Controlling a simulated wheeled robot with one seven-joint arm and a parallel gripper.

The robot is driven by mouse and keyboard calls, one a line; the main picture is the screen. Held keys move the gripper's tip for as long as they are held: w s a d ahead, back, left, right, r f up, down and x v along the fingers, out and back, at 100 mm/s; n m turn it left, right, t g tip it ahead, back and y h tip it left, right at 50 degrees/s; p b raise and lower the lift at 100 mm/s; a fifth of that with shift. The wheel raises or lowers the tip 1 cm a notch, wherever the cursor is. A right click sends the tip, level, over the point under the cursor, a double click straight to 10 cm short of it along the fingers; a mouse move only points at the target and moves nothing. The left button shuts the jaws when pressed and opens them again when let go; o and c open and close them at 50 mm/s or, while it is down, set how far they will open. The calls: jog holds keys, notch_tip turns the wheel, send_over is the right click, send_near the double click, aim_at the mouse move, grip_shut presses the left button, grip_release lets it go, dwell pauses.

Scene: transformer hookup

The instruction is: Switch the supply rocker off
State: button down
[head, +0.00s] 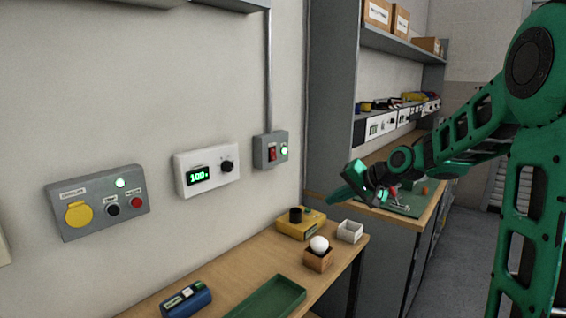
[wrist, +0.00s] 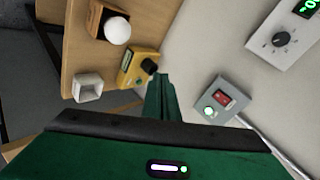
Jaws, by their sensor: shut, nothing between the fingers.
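The supply rocker (head: 272,154) is a red switch on a small grey box (head: 262,162) fixed to the wall, with a lit green lamp (head: 284,150) beside it. In the wrist view the red rocker (wrist: 223,98) and the grey box (wrist: 232,112) are right of my fingers. My gripper (head: 336,198) is shut and empty, in the air to the right of the box and below it in the head view. Its closed fingertips (wrist: 161,78) point towards the wall, apart from the box. Which way the rocker is tipped is too small to tell.
A white supply unit (head: 207,170) with a green display and black knob is left of the box. A grey panel (head: 97,203) hangs further left. Below, a wooden bench (head: 237,262) holds a yellow device (head: 299,226), a white ball (head: 319,244) in a wooden holder and a white bin (head: 349,231).

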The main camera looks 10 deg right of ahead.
aim_at(275, 158)
jog(key=w+a+r+m+t+y, duration=0.2)
jog(key=w+r+m+t+y, duration=0.1)
jog(key=w+r, duration=0.5)
jog(key=w+t+y, duration=0.1)
jog(key=w+y, duration=0.1)
jog(key=shift+w+a, duration=0.2)
jog(key=shift+w, duration=0.2)
jog(key=x, duration=1.4)
jog(key=shift+d+r, duration=0.1)
jog(key=f+v, duration=0.3)
jog(key=v, duration=1)
jog(key=shift+s+d, duration=0.25)
jog(key=shift+s, duration=0.1)
